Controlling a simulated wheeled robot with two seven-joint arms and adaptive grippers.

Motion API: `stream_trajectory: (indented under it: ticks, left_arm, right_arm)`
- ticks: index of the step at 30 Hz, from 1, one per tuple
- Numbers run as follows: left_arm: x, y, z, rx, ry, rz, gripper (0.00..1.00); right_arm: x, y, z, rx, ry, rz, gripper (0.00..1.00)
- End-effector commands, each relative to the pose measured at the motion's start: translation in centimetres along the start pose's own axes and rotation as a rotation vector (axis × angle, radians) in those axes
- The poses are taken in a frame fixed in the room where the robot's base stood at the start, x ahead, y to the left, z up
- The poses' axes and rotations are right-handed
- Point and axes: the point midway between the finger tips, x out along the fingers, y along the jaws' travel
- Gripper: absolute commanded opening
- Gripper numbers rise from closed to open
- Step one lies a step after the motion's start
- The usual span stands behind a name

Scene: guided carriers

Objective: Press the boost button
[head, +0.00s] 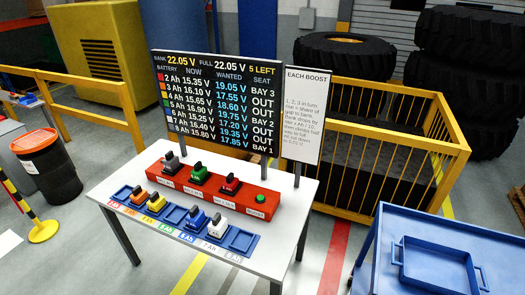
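A green boost button (262,198) sits at the right end of the red charger box (230,199) on the white table. A grey battery (172,160), a green battery (199,173) and a red battery (231,184) stand in its bays, left to right. The board (215,104) reads bank 22.05 V, full 22.05 V, 5 left. It lists the 8 Ah in bay 1 at 15.80 V, wanted 17.85; the 5 Ah in bay 2 at 16.90, wanted 19.75; the 2 Ah in bay 3 at 15.35, wanted 19.05. Neither gripper is in view.
Orange (139,196), yellow (156,203), blue (195,217) and white (218,225) batteries stand in blue trays along the table's front. A note board (306,113) stands behind. A blue cart (420,230) is at right. A yellow cage (400,150) stands behind the table.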

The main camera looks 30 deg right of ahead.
Motion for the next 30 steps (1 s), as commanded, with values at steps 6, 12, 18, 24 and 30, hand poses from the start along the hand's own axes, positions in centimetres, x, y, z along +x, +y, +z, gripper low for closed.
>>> stream_trajectory:
  ticks: [6, 12, 18, 24, 30]
  left_arm:
    - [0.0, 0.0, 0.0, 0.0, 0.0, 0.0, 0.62]
    - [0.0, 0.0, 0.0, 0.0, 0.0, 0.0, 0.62]
    - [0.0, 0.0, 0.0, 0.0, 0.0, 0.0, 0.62]
    - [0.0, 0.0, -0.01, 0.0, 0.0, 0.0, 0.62]
    - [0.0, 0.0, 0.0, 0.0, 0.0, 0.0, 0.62]
  right_arm:
    - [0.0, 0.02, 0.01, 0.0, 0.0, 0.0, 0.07]
    - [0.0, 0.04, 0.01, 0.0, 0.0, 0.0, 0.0]
    - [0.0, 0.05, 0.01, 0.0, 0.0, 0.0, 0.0]
    - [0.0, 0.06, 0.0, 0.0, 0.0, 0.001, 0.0]
    - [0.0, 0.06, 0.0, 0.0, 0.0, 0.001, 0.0]
